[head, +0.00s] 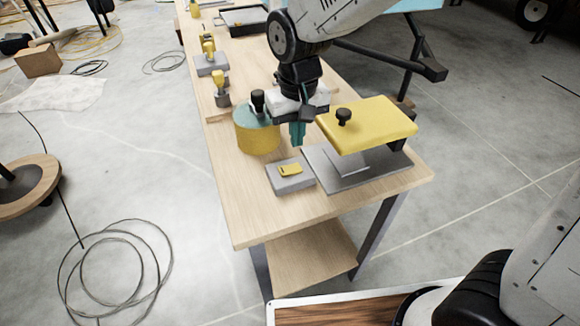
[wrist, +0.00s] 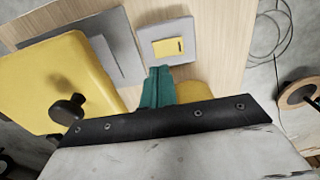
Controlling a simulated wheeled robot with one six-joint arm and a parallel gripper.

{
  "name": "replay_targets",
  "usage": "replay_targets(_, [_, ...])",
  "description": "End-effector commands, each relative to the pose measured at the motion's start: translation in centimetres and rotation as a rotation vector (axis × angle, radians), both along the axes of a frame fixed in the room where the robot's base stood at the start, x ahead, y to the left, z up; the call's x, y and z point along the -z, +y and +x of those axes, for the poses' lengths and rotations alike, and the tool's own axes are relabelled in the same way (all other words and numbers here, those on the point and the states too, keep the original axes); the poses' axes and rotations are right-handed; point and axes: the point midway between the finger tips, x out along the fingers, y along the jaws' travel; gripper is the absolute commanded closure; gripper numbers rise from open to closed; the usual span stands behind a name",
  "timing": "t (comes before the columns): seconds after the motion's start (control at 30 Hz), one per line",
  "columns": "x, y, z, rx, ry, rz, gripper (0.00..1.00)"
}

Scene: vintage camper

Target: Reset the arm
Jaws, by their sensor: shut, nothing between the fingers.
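My gripper (head: 297,133) points down above the wooden table, with its teal fingers together and nothing between them. In the head view it hangs between a yellow cylinder (head: 257,140) on its left and a yellow-topped device (head: 368,126) on its right. In the wrist view the shut fingers (wrist: 157,88) show at the middle, with the yellow-topped device (wrist: 60,80) at the left. My arm reaches in from the top of the head view.
A grey block with a yellow switch (head: 290,176) lies near the table's front edge. The device stands on a grey plate (head: 350,178). Smaller yellow-and-grey items (head: 211,62) stand farther back along the wooden table (head: 243,210). Looped cable (head: 115,270) lies on the floor at left.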

Motion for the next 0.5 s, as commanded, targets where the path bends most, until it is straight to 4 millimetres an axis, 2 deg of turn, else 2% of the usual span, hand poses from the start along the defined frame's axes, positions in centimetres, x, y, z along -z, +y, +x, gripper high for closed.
replay_targets(0.33, [0.0,-0.1,-0.2,-0.016,0.011,-0.006,1.0])
replay_targets(0.43, [0.5,-1.1,-2.0,-0.048,0.068,-0.035,1.0])
replay_targets(0.5, [-0.4,-2.7,-3.8,-0.062,0.095,-0.047,1.0])
